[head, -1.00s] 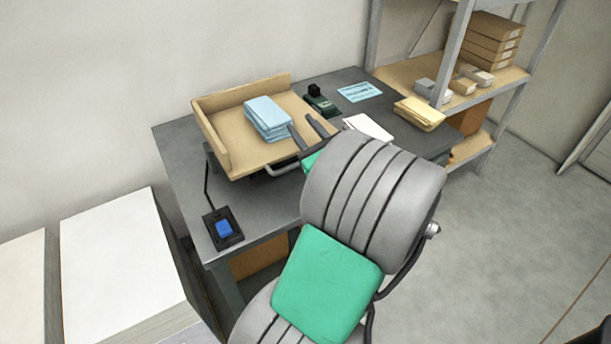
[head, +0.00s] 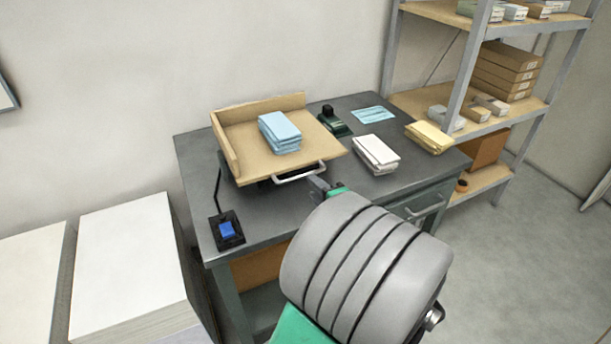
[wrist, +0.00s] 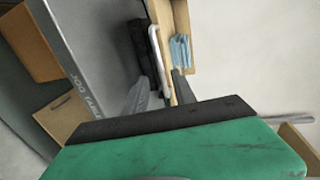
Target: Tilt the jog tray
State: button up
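The jog tray (head: 240,150) is a tan tray with raised back and left walls, on a dark base on the grey table. A pale handle bar (head: 300,173) runs along its front edge. A stack of blue paper (head: 280,133) lies on it. My gripper (head: 318,186) is just in front of the handle's right end, partly hidden by my arm. In the wrist view, my gripper's fingers (wrist: 161,84) are spread apart, and the handle (wrist: 158,62) shows between and beyond them, along with the tray's edge (wrist: 183,22). I see nothing held.
A blue switch (head: 227,230) sits on the table's front left corner. A dark green stamp-like device (head: 333,122), white stack (head: 376,153) and yellow stack (head: 428,137) stand right of the tray. Shelves (head: 480,140) rise at right; large white paper stacks (head: 125,255) stand at left.

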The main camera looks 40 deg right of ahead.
aim_at(303, 175)
jog(key=x, duration=0.7)
jog(key=shift+w, duration=0.3)
jog(key=shift+c, duration=0.2)
grip_shut()
jog(key=shift+f, duration=0.1)
dwell(0.6)
